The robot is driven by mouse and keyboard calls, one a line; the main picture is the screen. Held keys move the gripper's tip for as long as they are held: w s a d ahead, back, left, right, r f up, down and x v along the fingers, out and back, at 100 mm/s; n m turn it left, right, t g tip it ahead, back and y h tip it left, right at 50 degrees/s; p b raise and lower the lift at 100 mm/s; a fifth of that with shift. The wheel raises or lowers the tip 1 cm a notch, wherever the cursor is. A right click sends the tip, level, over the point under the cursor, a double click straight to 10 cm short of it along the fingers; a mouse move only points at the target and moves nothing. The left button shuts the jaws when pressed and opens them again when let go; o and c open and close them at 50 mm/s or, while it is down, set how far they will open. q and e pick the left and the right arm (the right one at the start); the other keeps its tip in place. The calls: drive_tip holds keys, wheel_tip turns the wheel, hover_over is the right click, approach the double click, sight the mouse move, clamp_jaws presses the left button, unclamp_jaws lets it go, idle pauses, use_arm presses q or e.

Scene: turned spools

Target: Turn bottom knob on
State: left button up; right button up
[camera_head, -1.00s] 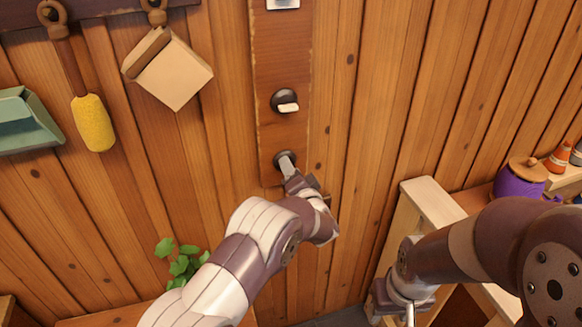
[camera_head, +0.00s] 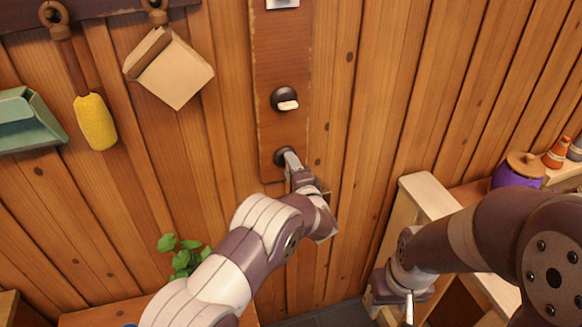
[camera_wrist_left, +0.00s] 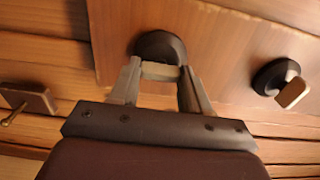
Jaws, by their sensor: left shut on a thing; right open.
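The bottom knob (camera_head: 281,155) is a dark round disc low on a vertical wooden board (camera_head: 266,135). In the left wrist view the bottom knob (camera_wrist_left: 160,45) has a pale grip bar between my fingers. My left gripper (camera_head: 291,162) is shut on this bar, and the gripper hides much of the knob in the head view. In the left wrist view my left gripper (camera_wrist_left: 160,78) has a finger at each end of the bar. My right gripper (camera_head: 398,305) is open at the lower right, away from the board, its fingers pointing down.
An upper knob (camera_head: 285,99) with a pale bar sits above on the board. A yellow brush (camera_head: 94,122), a tan dustpan-like piece (camera_head: 175,70) and a green pan (camera_head: 25,122) hang at the left. A pale wooden stand (camera_head: 432,200) is by my right arm.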

idle(0.4)
use_arm(q)
drive_tip(key=o, duration=1.1)
drive_tip(key=shift+d, duration=0.1)
drive_tip(key=shift+c, duration=0.2)
drive_tip(key=b+v, duration=0.4)
drive_tip(key=v, duration=0.8)
drive_tip(key=shift+s, duration=0.35)
drive_tip(key=shift+d, duration=0.15)
